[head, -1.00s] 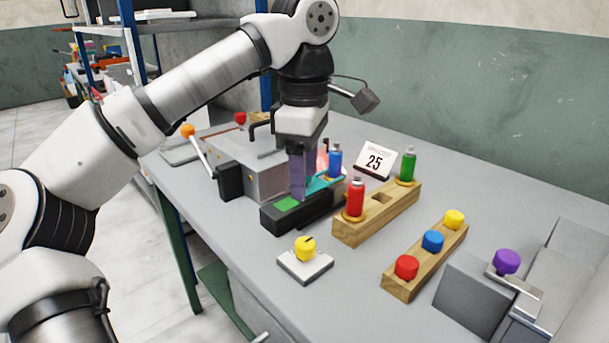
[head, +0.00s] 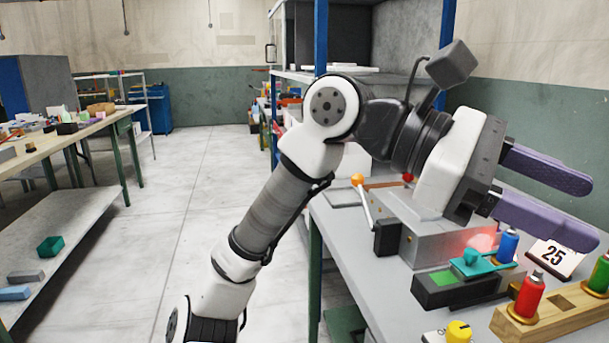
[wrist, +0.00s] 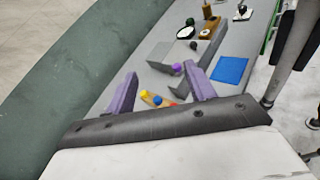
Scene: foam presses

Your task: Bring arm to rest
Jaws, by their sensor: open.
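My gripper (head: 548,197) is raised above the grey bench (head: 345,253) and points to the right in the head view. Its two purple fingers are apart with nothing between them. In the wrist view my gripper (wrist: 160,97) also shows open and empty, with the bench far below. My arm is folded up from the lower left and touches nothing that I can see.
Below the gripper are a grey press box (head: 440,246), a black fixture with a green pad (head: 440,290), a blue bottle (head: 508,245), a red bottle (head: 529,296) in a wooden block and a "25" card (head: 553,258). The aisle floor (head: 190,200) is clear.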

